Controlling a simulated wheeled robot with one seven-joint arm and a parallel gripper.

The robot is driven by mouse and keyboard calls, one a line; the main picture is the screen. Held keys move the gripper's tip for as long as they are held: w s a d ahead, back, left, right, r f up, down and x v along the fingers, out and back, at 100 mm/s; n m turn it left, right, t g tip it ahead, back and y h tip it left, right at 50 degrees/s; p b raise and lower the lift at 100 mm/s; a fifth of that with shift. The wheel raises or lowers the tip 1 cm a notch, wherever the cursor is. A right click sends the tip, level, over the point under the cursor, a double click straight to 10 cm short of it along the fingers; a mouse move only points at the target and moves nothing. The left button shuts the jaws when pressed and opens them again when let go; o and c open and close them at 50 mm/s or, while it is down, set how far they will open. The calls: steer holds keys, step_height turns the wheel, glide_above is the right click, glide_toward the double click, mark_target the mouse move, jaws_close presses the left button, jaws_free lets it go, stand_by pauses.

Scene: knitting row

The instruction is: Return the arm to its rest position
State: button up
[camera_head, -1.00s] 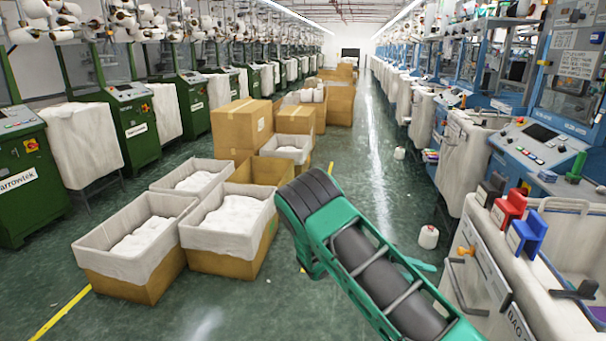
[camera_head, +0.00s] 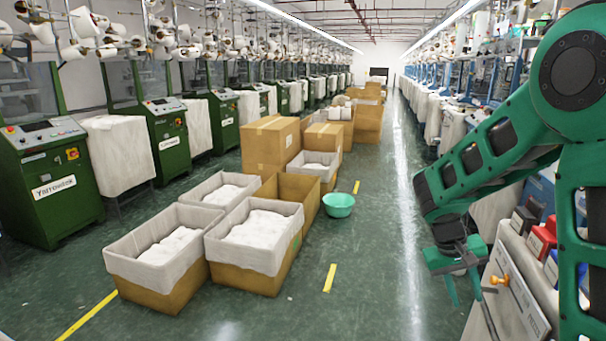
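My green arm (camera_head: 500,150) is folded at the right side of the view, with a large round joint at the top right. My gripper (camera_head: 466,297) hangs from its end, pointing down, in front of the white machine panel at the lower right. Its two thin green fingers stand apart, and I see nothing between them. The arm hides much of the blue machine row behind it.
Lined cardboard boxes (camera_head: 200,279) of white fabric stand on the left floor, with closed brown boxes (camera_head: 270,145) behind. A teal basin (camera_head: 338,205) sits beside them. Green machines (camera_head: 45,185) line the left. The aisle between the boxes and my gripper is clear.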

steer(key=s+a+r+n+t+y, duration=0.2)
steer(key=s+a+r+t+y, duration=0.3)
steer(key=s+a+r, duration=0.55)
steer(key=s+d+f+m+g, duration=0.2)
steer(key=s+d+m+g, duration=0.2)
steer(key=s+d, duration=0.8)
steer(key=s+m, duration=0.2)
steer(key=s, duration=0.2)
steer(key=shift+s+d+m+g, duration=0.15)
steer(key=shift+s+m+g, duration=0.1)
steer(key=shift+m+g, duration=0.05)
steer(key=shift+w+f, duration=0.3)
steer(key=shift+w, duration=0.35)
